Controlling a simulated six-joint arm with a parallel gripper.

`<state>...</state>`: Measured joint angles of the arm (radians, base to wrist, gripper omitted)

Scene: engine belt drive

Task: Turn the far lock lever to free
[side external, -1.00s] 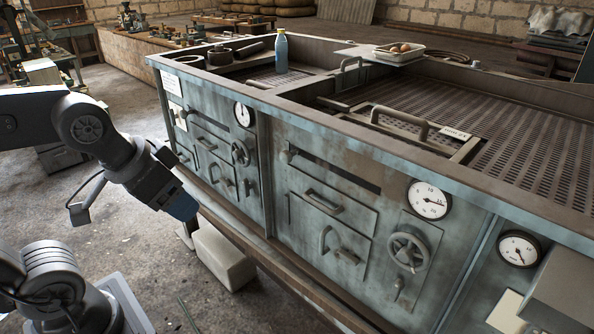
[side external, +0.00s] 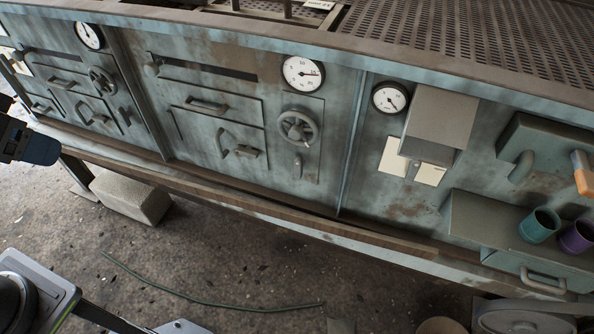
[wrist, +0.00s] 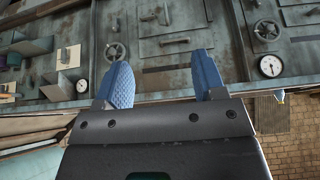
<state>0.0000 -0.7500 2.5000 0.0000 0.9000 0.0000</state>
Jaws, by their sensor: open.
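In the side external view two small levers show on the bluish-grey cabinet front, each under a handwheel. The farther lever (side external: 124,116) is below the left handwheel (side external: 102,80). The nearer lever (side external: 298,166) hangs below the middle handwheel (side external: 297,128). Which way either is set is too small to tell. My gripper (side external: 40,149) is at the left edge, in front of the cabinet and touching nothing that I can see. In the wrist view my gripper (wrist: 161,62) has its two blue fingers spread, with nothing between them. The far handwheel (wrist: 266,30) is right of the fingers.
Dial gauges (side external: 302,73) and bar handles (side external: 207,105) stick out of the front. A wooden rail (side external: 240,190) runs along its foot. Grey boxes (side external: 437,122) and two cups (side external: 540,224) project at the right. A pale block (side external: 130,197) stands on the floor.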

